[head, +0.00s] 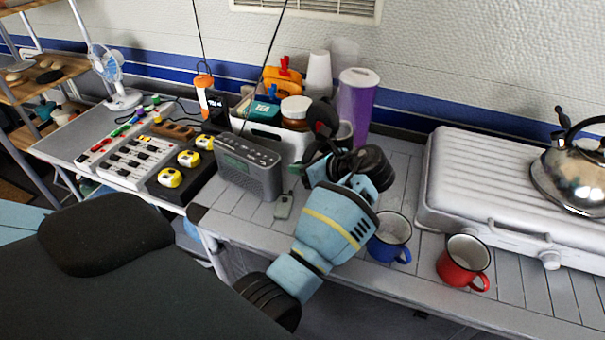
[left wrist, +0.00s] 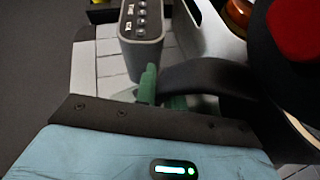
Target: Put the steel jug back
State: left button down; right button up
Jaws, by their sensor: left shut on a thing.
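My left gripper (head: 338,160) is over the worktop, to the right of the grey radio. It is shut on a dark curved handle, which shows between its green finger pads in the left wrist view (left wrist: 165,88). The handle joins what looks like the steel jug (head: 322,118), with a black and red top; that top also shows large at the right of the left wrist view (left wrist: 295,28). Most of the jug's body is hidden behind the gripper, so I cannot tell whether its base touches the worktop. My right gripper is not in view.
The radio (head: 250,165) stands left of the gripper; a white bin of jars (head: 290,140) and a purple tumbler (head: 356,100) stand behind. A blue mug (head: 390,232), red mug (head: 463,262) and white stove (head: 475,185) with kettle (head: 575,170) are to the right.

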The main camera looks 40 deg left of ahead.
pick_arm(q)
jog(key=shift+a+f, duration=0.15)
jog(key=shift+f, duration=0.8)
jog(key=shift+r, duration=0.1)
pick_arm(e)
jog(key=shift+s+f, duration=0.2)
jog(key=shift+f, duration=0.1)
pick_arm(q)
jog(key=c, duration=1.5)
grip_release()
jog(key=shift+f, duration=0.2)
jog(key=shift+r, duration=0.1)
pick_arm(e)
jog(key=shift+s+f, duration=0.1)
